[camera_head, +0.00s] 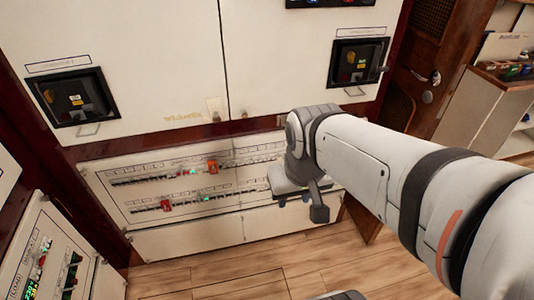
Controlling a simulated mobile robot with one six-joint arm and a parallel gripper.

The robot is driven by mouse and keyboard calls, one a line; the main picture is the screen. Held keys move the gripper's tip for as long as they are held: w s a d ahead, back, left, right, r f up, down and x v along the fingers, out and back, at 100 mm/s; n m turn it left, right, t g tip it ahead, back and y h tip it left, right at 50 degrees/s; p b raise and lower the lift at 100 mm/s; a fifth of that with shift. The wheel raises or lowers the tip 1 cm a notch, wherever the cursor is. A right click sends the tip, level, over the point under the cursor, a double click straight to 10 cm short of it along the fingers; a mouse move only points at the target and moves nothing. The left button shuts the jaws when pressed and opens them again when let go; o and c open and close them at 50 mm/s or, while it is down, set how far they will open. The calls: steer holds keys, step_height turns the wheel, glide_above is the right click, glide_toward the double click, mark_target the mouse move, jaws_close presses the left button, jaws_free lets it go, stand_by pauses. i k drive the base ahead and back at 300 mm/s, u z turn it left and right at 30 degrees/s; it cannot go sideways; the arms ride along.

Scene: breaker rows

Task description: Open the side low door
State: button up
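My arm reaches in from the right, and my gripper (300,200) is at its end, low in front of the right part of the breaker panel (120,190). Its dark fingertips point down. Whether they are apart or closed, or touch anything, cannot be made out. Pale low panels (190,238) run below the breaker rows, just above the floor. At the lower left a side cabinet (45,250) shows switches, a green display and a dark handle-like part (72,270). I cannot tell which panel is the side low door. My arm hides the area right of the breaker rows.
Two large white doors (130,60) (290,60) with black recessed latches stand above the breakers. A wooden door (425,60) with a metal handle and a counter (500,85) are at the right. A brown board (362,218) stands below my arm. The wooden floor (270,275) in front is mostly clear.

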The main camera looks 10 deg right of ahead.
mark_target(269, 221)
steer(key=k, duration=0.55)
steer(key=z, duration=0.25)
steer(key=i, duration=1.1)
steer(key=z, duration=0.45)
